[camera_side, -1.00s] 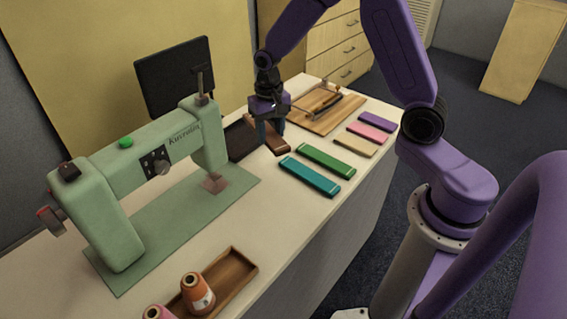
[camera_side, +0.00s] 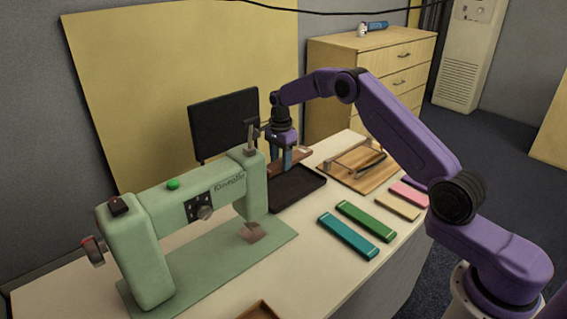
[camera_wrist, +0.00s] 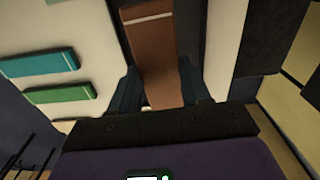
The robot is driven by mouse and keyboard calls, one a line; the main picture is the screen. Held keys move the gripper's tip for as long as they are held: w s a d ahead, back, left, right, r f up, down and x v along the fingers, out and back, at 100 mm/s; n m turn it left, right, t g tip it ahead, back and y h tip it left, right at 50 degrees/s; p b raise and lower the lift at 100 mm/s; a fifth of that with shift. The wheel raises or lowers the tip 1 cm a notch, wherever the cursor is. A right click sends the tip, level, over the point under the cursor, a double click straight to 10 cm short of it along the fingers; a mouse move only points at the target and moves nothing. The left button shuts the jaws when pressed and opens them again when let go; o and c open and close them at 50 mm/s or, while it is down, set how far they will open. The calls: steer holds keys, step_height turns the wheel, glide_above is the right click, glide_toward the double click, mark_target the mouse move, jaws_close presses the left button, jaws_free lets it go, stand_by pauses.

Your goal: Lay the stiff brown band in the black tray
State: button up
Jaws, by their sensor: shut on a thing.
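The stiff brown band (camera_side: 303,153) is between the fingers of my gripper (camera_side: 287,164), which is shut on it. In the wrist view the band (camera_wrist: 150,45) runs lengthwise between the two fingers (camera_wrist: 160,92). The black tray (camera_side: 318,183) lies on the table just in front of the gripper in the side view, right of the sewing machine. The band shows at the tray's far edge. I cannot tell how high it is above the table, and the fingers hide part of it.
A green sewing machine (camera_side: 180,225) stands left of the tray, with a dark panel (camera_side: 224,122) behind it. Teal (camera_side: 347,237) and green (camera_side: 366,221) bands lie in front, with other coloured pieces beyond.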

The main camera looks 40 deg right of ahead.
mark_target(281, 191)
steer(key=shift+w+d+f, duration=0.15)
steer(key=shift+w+f, duration=0.05)
steer(key=shift+f, duration=4.65)
steer(key=o, duration=1.2)
steer(key=shift+r, duration=0.1)
